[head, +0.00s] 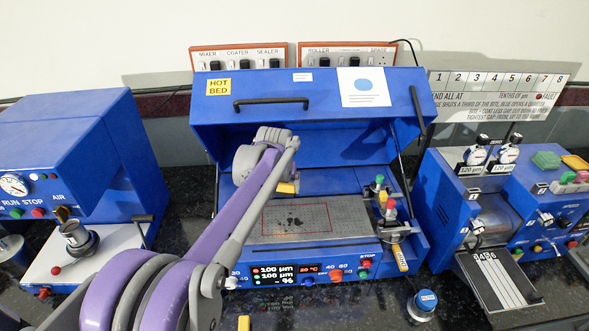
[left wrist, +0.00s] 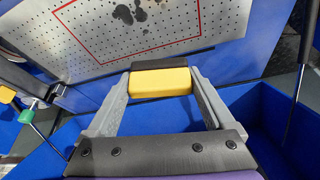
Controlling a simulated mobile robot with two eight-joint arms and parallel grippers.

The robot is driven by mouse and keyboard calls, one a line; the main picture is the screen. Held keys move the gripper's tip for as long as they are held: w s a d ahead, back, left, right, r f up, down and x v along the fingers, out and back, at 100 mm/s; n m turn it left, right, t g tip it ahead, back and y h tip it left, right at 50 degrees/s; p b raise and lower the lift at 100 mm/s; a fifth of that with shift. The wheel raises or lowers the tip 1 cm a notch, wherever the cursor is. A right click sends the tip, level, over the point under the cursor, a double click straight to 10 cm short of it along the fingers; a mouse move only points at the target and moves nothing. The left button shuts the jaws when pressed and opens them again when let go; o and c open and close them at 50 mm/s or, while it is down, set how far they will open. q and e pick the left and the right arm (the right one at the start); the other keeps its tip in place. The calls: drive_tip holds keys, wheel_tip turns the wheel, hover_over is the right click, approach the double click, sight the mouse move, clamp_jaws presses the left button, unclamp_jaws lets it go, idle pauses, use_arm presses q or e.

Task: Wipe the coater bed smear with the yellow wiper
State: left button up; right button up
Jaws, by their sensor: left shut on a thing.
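My left gripper (head: 282,184) is shut on the yellow wiper (head: 287,188), at the back of the blue coater under its raised lid. In the left wrist view the yellow wiper (left wrist: 160,82) sits between the two grey fingers (left wrist: 160,90). The perforated metal coater bed (head: 345,215) bears a red rectangle outline. The dark smear (head: 295,221) lies inside it as several blotches; it also shows in the left wrist view (left wrist: 128,14). The wiper appears off the red rectangle; its height above the bed is unclear. My right gripper is not in view.
The raised blue lid (head: 310,105) and its struts enclose the back of the bed. Green and red knobs (head: 384,197) stand right of the bed. A blue machine (head: 70,150) stands left, and blue units with dial gauges (head: 508,150) stand right.

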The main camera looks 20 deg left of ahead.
sight(283, 195)
use_arm(q)
drive_tip(key=shift+w+f, duration=0.1)
drive_tip(key=shift+w, duration=0.2)
drive_tip(key=shift+s+f+b, duration=0.3)
drive_tip(key=shift+s+f, duration=0.05)
drive_tip(key=shift+s, duration=0.05)
drive_tip(key=shift+s+f, duration=0.1)
drive_tip(key=shift+f, duration=0.25)
wheel_tip(283, 195, down, 3)
drive_tip(key=shift+r+b, duration=0.1)
drive_tip(key=shift+b, duration=0.65)
drive_tip(key=shift+f+b, duration=0.3)
drive_tip(key=shift+f, duration=0.4)
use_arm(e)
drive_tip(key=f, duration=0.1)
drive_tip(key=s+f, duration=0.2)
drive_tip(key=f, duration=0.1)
use_arm(q)
drive_tip(key=shift+w, duration=0.25)
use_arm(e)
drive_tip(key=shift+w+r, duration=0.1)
use_arm(q)
drive_tip(key=shift+f+b, duration=0.45)
drive_tip(key=shift+f, duration=0.5)
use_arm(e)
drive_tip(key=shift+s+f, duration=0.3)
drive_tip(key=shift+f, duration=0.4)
use_arm(q)
drive_tip(key=shift+s, duration=0.15)
